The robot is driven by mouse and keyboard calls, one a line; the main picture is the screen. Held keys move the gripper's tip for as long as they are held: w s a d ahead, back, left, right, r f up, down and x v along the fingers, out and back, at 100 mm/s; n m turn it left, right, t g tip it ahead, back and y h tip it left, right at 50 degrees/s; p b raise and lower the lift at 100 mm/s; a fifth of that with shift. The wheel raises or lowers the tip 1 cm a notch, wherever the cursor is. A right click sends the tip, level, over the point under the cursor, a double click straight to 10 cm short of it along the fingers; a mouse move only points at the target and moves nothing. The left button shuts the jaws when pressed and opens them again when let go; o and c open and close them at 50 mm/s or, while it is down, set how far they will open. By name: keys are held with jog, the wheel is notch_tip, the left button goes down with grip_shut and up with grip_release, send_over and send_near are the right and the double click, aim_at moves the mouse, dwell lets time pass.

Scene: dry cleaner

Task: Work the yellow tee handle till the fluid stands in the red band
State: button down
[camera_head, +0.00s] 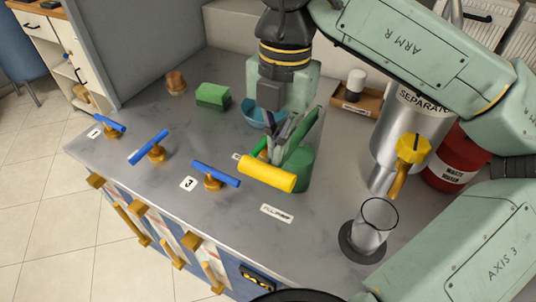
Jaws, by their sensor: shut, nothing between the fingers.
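A thick yellow bar (267,173), which looks like the tee handle, lies crosswise in front of a green body (303,172) on the grey counter. My gripper (272,136) points down just behind and above the yellow bar. Its fingers are shut with nothing between them; whether they touch the bar is unclear. A clear glass (377,222) stands upright on a dark round base to the right, under the spout of the steel separator (400,115). I cannot make out a fluid level or a red band.
Blue tee handles (215,173) on brass stems line the counter's left front. A yellow knob (413,148) sits on the separator. A red drum (455,158), green block (213,95) and blue bowl (254,116) stand nearby. My arm spans the right side.

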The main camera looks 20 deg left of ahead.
jog(key=shift+r, duration=0.1)
notch_tip(320, 180, up, 12)
jog(key=w, duration=0.1)
jog(key=shift+w+d, duration=0.1)
dwell(1.2)
